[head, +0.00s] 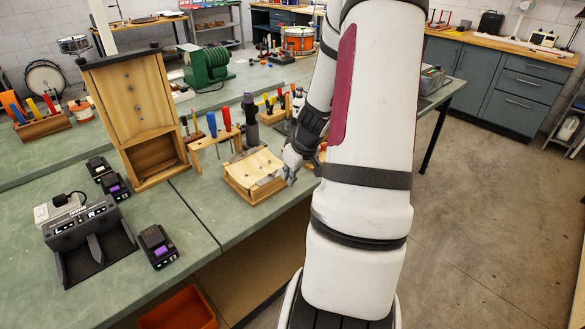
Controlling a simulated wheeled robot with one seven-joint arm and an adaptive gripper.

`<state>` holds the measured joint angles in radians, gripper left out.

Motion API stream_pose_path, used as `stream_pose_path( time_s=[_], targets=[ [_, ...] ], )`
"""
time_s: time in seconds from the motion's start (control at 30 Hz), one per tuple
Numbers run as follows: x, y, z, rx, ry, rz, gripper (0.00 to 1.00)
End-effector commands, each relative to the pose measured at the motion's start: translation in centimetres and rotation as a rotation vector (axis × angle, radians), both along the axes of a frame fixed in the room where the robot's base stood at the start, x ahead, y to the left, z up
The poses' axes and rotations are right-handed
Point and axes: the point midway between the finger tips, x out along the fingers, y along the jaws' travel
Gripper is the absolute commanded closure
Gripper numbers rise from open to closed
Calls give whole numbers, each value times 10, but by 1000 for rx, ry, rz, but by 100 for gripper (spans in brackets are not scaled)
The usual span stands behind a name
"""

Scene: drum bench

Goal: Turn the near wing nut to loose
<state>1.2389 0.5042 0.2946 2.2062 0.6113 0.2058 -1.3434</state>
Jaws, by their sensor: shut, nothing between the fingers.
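I cannot make out the near wing nut; it is too small or hidden in this view. A low wooden frame with a pale top (240,182) sits near the front edge of the green bench. My gripper (290,180) is just at its right side, pointing down, with its fingers shut and empty. I cannot tell whether the fingertips touch the frame. My white arm covers the bench to the right of the gripper.
A wooden rack with colored-handled tools (213,142) stands behind the frame. A tall wooden box (128,95), a charger (85,235) and a battery (157,246) stand to the left. A green machine (206,66) is farther back. Green bench (205,208) left of the frame is clear.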

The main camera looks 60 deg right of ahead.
Motion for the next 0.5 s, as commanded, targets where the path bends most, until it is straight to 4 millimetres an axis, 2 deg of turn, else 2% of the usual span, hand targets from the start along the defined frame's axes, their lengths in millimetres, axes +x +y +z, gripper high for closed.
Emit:
stream_pose_path(
  time_s=[0.03, 0.17, 0.3, 0.5],
  targets=[
    [4, 0, -10, 5, 1, 1, 100],
    [13, -1, -31, 4, 1, 2, 100],
    [30, -6, -26, -2, -1, 6, 100],
    [45, -10, -26, -1, 0, 5, 100]
  ],
)
